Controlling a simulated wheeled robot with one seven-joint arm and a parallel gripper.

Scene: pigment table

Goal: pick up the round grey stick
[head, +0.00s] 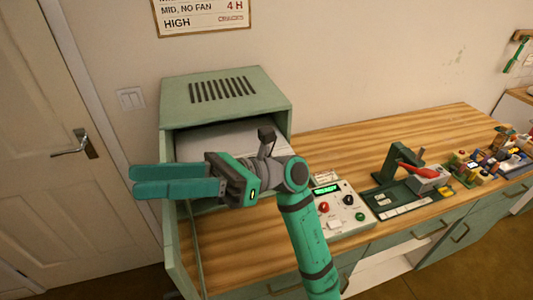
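I cannot make out a round grey stick anywhere in the head view. My gripper (172,181) is at the left, in front of the green oven-like box, with its teal fingers pointing left. The two fingers lie close together in the picture, one above the other, and the angle hides how wide the gap is. Nothing shows clearly between them. My arm and gripper hide part of the box's opening and of the worktop behind.
The green box (225,100), with a vented top and open front, stands on the wooden worktop (345,150). To its right are a control box (340,212), a dark green press with a red handle (408,170) and several small coloured jars (480,165). A door (50,130) is at left.

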